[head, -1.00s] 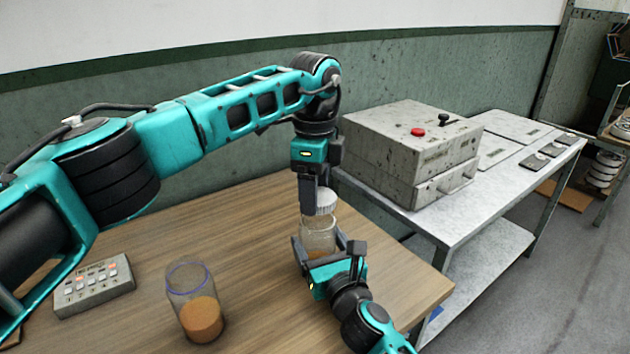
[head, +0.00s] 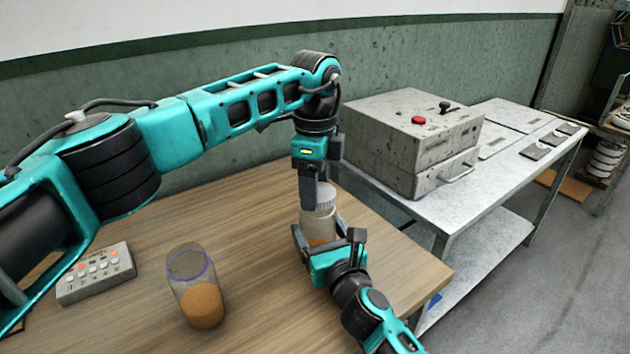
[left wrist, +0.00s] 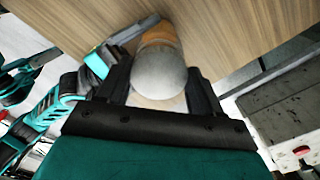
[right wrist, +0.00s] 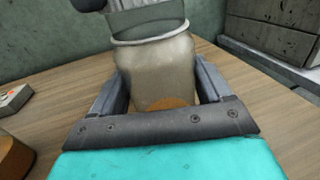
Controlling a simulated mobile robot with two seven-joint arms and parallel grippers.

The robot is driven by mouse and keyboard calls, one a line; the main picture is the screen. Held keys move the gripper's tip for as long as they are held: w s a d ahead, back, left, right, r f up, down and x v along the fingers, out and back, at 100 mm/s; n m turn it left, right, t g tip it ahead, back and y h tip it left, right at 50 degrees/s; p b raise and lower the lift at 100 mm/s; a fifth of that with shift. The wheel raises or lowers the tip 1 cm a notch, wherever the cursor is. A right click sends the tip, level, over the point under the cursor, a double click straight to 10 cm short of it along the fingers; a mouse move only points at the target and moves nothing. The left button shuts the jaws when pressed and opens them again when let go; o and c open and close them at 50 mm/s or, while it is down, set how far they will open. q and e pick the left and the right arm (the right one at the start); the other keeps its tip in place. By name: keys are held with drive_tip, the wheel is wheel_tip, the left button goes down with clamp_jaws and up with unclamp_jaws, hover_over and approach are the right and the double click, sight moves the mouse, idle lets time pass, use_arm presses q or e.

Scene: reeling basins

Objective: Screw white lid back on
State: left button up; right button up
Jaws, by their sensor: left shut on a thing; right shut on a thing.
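A white ribbed lid (head: 326,197) sits at the mouth of a clear jar (head: 318,226) with orange-brown contents. My left gripper (head: 318,197) comes down from above and is shut on the lid; the lid's pale top fills the middle of the left wrist view (left wrist: 159,72). My right gripper (head: 327,243) is shut around the jar's body from the front, one finger on each side in the right wrist view (right wrist: 160,95). The jar looks upright. In the right wrist view the lid (right wrist: 145,17) is at the rim; I cannot tell if the threads engage.
A second jar (head: 197,286), without a visible lid and part filled with orange-brown contents, stands at the front left. A grey button box (head: 95,274) lies farther left. A grey machine (head: 410,140) stands on a metal table at right. The wooden table's middle is clear.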

use_arm(q)
drive_tip(key=shift+f, duration=0.55)
